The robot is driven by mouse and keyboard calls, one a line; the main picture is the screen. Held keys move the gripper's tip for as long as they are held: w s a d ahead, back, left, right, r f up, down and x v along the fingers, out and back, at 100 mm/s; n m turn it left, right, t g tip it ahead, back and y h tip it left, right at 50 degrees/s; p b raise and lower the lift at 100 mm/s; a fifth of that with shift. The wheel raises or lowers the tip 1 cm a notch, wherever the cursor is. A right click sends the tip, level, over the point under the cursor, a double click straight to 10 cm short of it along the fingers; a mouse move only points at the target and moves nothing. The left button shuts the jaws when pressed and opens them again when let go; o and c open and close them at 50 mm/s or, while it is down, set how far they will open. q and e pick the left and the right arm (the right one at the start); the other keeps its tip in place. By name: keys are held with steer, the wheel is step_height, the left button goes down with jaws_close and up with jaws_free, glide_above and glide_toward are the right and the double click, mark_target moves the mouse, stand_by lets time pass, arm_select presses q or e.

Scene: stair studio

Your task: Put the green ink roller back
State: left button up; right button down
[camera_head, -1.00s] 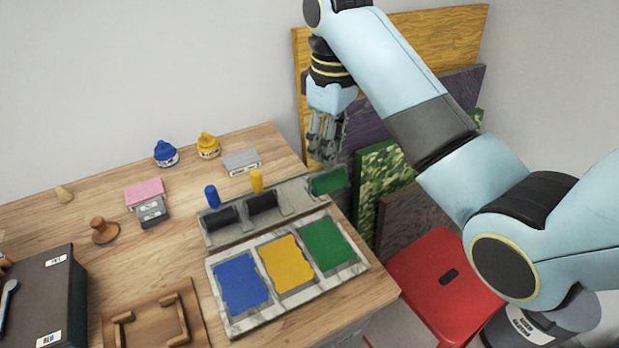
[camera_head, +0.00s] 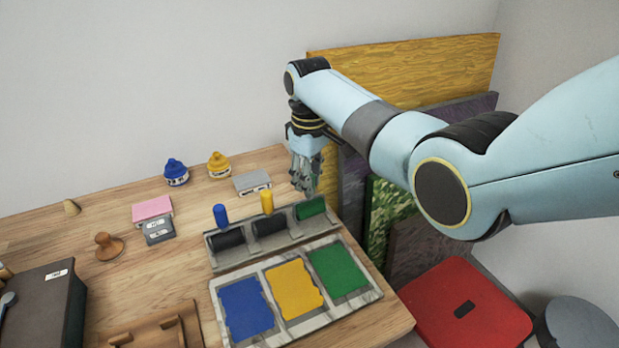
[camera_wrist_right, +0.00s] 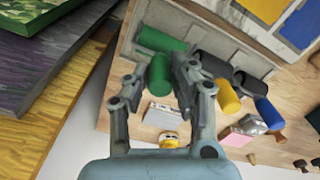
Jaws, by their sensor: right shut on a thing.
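My right gripper (camera_head: 306,192) is shut on the green handle (camera_wrist_right: 160,80) of the green ink roller, at the back right of the table. The roller's green drum (camera_head: 311,208) lies at the right-hand slot of the grey roller rack (camera_head: 235,263), in line with the two other rollers. In the right wrist view the drum (camera_wrist_right: 160,41) shows just beyond the fingertips, over the rack. I cannot tell whether it rests fully in its slot. The roller with the blue handle (camera_head: 220,216) and the one with the yellow handle (camera_head: 267,202) stand in the other slots. My left gripper is not in view.
An ink tray (camera_head: 370,295) with blue, yellow and green pads lies in front of the rack. A grey box (camera_head: 252,181) and ink bottles (camera_head: 219,165) stand behind it. Panels (camera_head: 420,75) lean on the wall at the right, near my arm. A red stool (camera_head: 465,305) stands below.

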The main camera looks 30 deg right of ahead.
steer(key=shift+f, duration=0.3)
steer(key=shift+f, duration=0.15)
steer(key=c, duration=1.1)
jaws_free()
steer(key=shift+r, duration=0.3)
step_height(320, 180, up, 12)
steer(key=b, duration=0.1)
steer(key=shift+r, duration=0.15)
